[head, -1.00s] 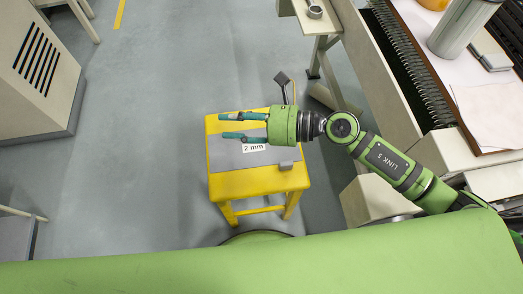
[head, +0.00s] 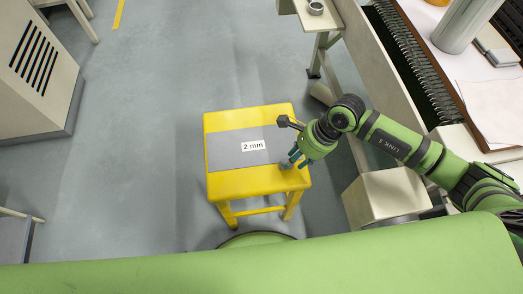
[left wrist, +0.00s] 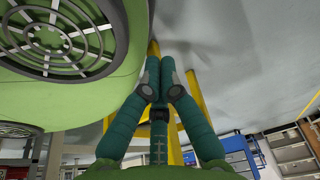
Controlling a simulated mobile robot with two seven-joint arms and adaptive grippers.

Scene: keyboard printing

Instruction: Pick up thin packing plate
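The thin packing plate (head: 225,152) is a flat grey sheet with a white "2 mm" label. It lies across the yellow stool (head: 245,183) in the head view. A small grey block (head: 286,164) shows by its right edge. My right gripper (head: 293,162) points down at the stool's right edge, close beside this block. Its teal fingers look apart, but whether they touch the block is hard to see. My left gripper (left wrist: 154,78) shows in the left wrist view with its fingertips together and nothing between them. It is outside the head view.
A workbench (head: 484,93) with a metal cylinder and papers stands at the right. A beige cabinet (head: 40,65) with a slotted vent stands at the upper left. The floor (head: 140,170) left of the stool is clear.

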